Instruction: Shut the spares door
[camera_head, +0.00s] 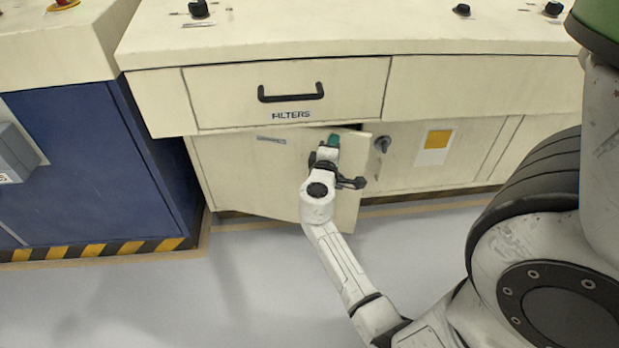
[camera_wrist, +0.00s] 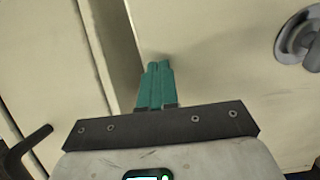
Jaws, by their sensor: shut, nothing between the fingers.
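The cream cabinet door (camera_head: 245,170) below the drawer marked FILTERS stands partly open, its right edge swung out toward me. A small label on it is too small to read. Its dark handle (camera_head: 352,183) sits near the free edge, beside my wrist. My gripper (camera_head: 333,141) is shut and empty, with teal fingers at the top of the door near its free edge. In the wrist view the closed fingertips (camera_wrist: 158,68) lie by the door's edge (camera_wrist: 108,45), with the door (camera_wrist: 45,75) to the left. I cannot tell whether they touch it.
A grey rotary latch (camera_head: 382,144) is on the fixed panel right of the door; it also shows in the wrist view (camera_wrist: 298,38). The FILTERS drawer (camera_head: 230,95) is shut above. A blue cabinet (camera_head: 70,150) stands at left. The floor (camera_head: 250,290) in front is clear.

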